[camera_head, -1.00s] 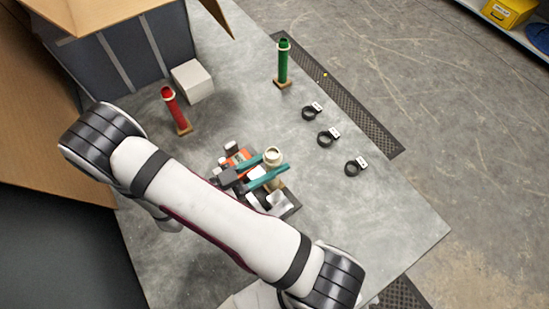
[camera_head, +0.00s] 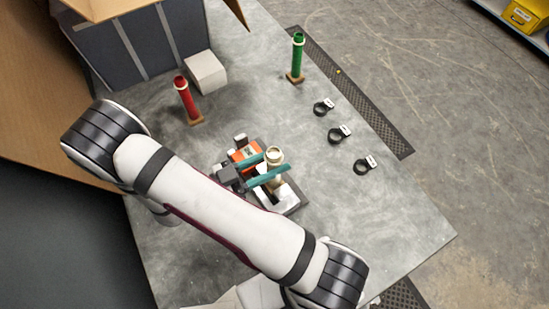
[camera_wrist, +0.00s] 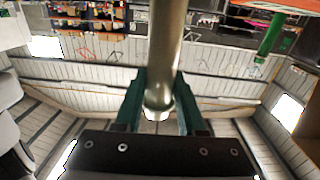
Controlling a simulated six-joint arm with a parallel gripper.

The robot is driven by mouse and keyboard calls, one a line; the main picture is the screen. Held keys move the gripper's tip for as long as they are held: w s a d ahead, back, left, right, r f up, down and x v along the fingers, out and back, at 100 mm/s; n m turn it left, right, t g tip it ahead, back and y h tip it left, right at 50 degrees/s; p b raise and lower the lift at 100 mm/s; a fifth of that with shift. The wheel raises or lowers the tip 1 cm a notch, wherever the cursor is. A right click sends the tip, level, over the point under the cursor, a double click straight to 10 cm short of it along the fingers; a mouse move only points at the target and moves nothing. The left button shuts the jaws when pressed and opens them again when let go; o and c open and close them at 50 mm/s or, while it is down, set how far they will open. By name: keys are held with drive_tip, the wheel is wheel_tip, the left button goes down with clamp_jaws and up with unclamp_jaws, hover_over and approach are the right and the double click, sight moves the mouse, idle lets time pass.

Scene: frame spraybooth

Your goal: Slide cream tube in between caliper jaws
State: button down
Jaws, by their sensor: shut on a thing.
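The cream tube (camera_head: 275,172) stands roughly upright in my gripper (camera_head: 271,170), whose two teal fingers are shut on it from both sides. In the wrist view the tube (camera_wrist: 166,45) runs up between the teal fingers (camera_wrist: 160,82). The caliper station, with an orange part (camera_head: 244,155) and pale blocks on a dark base (camera_head: 296,205), lies below and around the gripper. The gripper and tube hide much of it. I cannot tell whether the tube is between the caliper jaws or above them.
A red tube (camera_head: 187,102) and a green tube (camera_head: 297,58) stand on small bases. A white block (camera_head: 206,73) sits by the grey booth (camera_head: 130,50). Several black rings with white tags (camera_head: 338,135) lie to the right. The table's right part (camera_head: 400,220) is clear.

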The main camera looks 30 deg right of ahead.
drive_tip(key=shift+c, duration=2.1)
unclamp_jaws()
drive_tip(key=d, duration=0.6)
wheel_tip(320, 180, up, 7)
drive_tip(key=w+d+n+t+y, duration=0.2)
drive_tip(key=w+d+n+t, duration=0.1)
drive_tip(key=w, duration=0.4)
drive_tip(key=w+d+r+n+t+y, duration=0.1)
drive_tip(key=w+d+n+t+y, duration=0.1)
drive_tip(key=w+d+t, duration=0.3)
drive_tip(key=w+d+r+n+t+y, duration=0.1)
drive_tip(key=w+d+n+t, duration=0.3)
drive_tip(key=w, duration=0.6)
drive_tip(key=shift+d+r+n+t+y, duration=0.25)
drive_tip(key=shift+n+t+y, duration=0.25)
drive_tip(key=shift+t, duration=0.5)
